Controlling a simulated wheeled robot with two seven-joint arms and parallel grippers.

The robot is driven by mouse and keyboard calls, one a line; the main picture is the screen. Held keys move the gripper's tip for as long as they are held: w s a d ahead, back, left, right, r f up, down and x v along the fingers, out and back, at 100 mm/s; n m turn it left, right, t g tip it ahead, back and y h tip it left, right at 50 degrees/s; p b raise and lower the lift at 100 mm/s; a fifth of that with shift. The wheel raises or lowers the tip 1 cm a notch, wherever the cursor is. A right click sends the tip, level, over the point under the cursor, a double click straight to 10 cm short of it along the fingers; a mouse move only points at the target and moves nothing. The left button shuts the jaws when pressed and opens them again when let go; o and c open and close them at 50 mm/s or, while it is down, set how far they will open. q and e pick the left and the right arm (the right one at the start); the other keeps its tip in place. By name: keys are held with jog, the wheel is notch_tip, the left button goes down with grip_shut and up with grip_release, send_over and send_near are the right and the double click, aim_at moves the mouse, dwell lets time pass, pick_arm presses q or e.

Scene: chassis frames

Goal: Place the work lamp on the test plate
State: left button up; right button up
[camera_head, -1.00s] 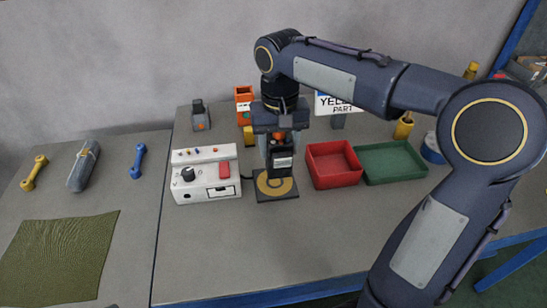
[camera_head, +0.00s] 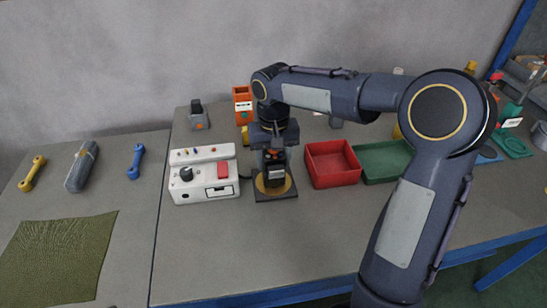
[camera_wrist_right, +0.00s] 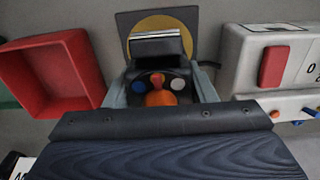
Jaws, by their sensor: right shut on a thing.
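The work lamp (camera_head: 276,172) is a small dark block with a pale label and an orange top. In the right wrist view the lamp (camera_wrist_right: 157,46) shows coloured knobs on top. My right gripper (camera_head: 272,150) points down and is shut on its upper part; its fingers (camera_wrist_right: 158,92) stand either side of the knobs. The plate (camera_wrist_right: 125,22) also shows in the wrist view. The lamp looks upright within the ring; I cannot tell whether its base touches. My left gripper is out of view.
A white control box (camera_head: 205,190) stands close left of the plate. A red tray (camera_head: 333,181) and a green tray (camera_head: 385,176) are to the right. The front bench is clear.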

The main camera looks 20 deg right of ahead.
jog(key=o, duration=1.2)
jog(key=shift+f, duration=0.1)
